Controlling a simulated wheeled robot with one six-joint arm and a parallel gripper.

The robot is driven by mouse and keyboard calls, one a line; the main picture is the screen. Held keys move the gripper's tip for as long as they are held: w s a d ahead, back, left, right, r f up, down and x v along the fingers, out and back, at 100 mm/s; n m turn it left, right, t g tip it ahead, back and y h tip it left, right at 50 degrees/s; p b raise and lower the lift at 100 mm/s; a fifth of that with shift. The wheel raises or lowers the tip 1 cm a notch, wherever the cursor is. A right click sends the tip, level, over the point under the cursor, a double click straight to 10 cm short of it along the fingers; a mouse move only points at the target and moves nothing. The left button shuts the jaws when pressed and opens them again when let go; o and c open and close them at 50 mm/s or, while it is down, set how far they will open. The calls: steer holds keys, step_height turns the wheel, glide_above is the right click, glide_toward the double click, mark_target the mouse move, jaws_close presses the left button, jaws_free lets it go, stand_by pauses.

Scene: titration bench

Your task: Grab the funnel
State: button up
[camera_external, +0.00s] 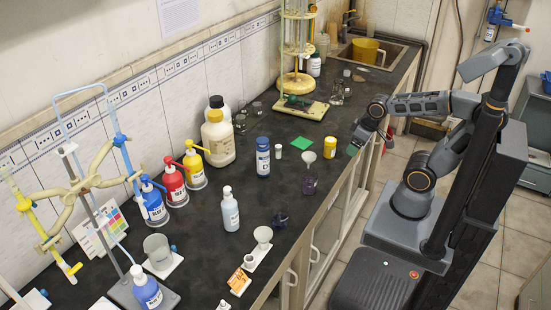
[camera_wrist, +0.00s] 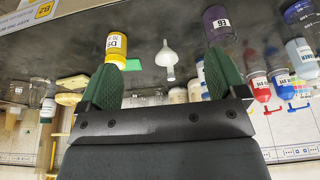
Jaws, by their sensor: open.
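In the wrist view the same funnel (camera_wrist: 167,55) shows upside down, ahead of the gap between my fingers. A second pale funnel (camera_external: 263,235) is on a white stand nearer the camera. My gripper (camera_external: 356,143) is at the counter's front edge, right of the first funnel and apart from it. Its green fingers (camera_wrist: 155,85) are open, with nothing held between them.
The yellow jar (camera_external: 329,147) and the purple cup (camera_external: 309,186) flank the funnel. A burette stand (camera_external: 303,108) stands farther back. Dark bare counter (camera_external: 285,180) lies left of the cup.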

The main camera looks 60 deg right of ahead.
steer(key=w+f+g+b, duration=0.1)
steer(key=w+f+b, duration=0.2)
steer(key=w+f, duration=0.1)
steer(key=m+g+b, duration=0.2)
steer(key=m+b, duration=0.3)
steer(key=m, duration=0.6)
glide_toward(309, 161)
step_height(309, 161, down, 2)
steer(key=d, duration=0.3)
step_height(309, 161, up, 3)
steer(key=w+m, duration=0.3)
steer(key=m, duration=0.3)
steer(key=f+m, duration=0.1)
steer(key=f, duration=0.1)
steer(key=f+m, duration=0.1)
steer(key=f, duration=0.1)
steer(key=s+f+m, duration=0.1)
steer(key=f, duration=0.2)
steer(key=shift+f+g+b, duration=0.1)
steer(key=shift+g+b, duration=0.2)
steer(key=shift+s+a+f, duration=0.1)
steer(key=shift+a+f, duration=0.05)
steer(key=shift+f, duration=2.85)
